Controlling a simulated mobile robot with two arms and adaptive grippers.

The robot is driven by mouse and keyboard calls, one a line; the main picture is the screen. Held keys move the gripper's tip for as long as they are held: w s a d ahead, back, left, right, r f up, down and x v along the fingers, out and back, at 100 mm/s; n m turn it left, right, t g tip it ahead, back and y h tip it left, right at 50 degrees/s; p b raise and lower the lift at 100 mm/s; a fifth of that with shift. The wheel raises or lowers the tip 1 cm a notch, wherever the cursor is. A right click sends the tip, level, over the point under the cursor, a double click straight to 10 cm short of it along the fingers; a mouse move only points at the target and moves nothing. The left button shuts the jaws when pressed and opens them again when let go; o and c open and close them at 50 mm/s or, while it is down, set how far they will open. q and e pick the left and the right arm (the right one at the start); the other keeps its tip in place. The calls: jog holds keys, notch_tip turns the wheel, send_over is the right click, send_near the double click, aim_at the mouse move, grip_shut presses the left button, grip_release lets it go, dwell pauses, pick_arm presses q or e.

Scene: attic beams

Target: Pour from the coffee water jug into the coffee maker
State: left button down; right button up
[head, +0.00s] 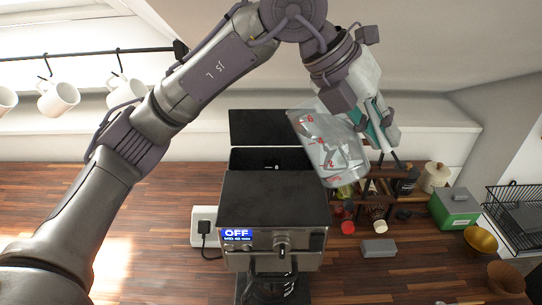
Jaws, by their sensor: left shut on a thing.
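The coffee water jug (326,146) is a clear jug with red number marks. My left gripper (377,125) is shut on it and holds it tilted, up in the air beside the back right of the coffee maker. The coffee maker (272,205) is a dark machine on the wooden counter, with a display reading OFF. Its black lid (264,127) stands open at the back, with the dark opening in front of it. A carafe (270,288) sits at its lower front, partly cut off. I cannot tell how much water the jug holds. My right gripper is not in view.
A rack with jars and bottles (372,200) stands right of the coffee maker. A green box (455,208), a grey block (378,249), a golden bowl (481,240) and a wire rack (520,215) are further right. White mugs (58,97) hang at the upper left.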

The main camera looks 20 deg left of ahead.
pick_arm(q)
jog(key=shift+w+a+r+n+g+h, duration=0.2)
jog(key=shift+a+r+h, duration=0.15)
jog(key=shift+a+h, duration=0.15)
jog(key=shift+w+a+r+n+g+h, duration=0.1)
jog(key=shift+w+a+r+h, duration=0.1)
jog(key=shift+a+r+h, duration=0.3)
dwell(0.3)
jog(key=shift+w+a+f+h+b, duration=0.15)
jog(key=shift+f+h+b, duration=0.15)
jog(key=shift+h+b, duration=0.3)
jog(key=shift+a+f+h+b, duration=0.15)
jog(key=shift+f+h+b, duration=0.2)
jog(key=shift+b, duration=0.35)
dwell(0.4)
jog(key=shift+w+a+r+n+g+h+b, duration=0.15)
jog(key=shift+w+a+n+h+b, duration=0.1)
jog(key=shift+a+h+b, duration=0.25)
jog(key=shift+w+a+r+n+g+h+b, duration=0.15)
jog(key=shift+a+n+g+h+b, duration=0.05)
jog(key=shift+a+h+b, duration=0.3)
jog(key=shift+w+a+r+n+g+h+b, duration=0.15)
jog(key=shift+w+a+n+h+b, duration=0.1)
jog(key=shift+a+h+b, duration=0.25)
dwell(2.4)
jog(key=shift+w+a+h, duration=0.15)
jog(key=shift+a+h, duration=0.2)
jog(key=shift+a, duration=0.05)
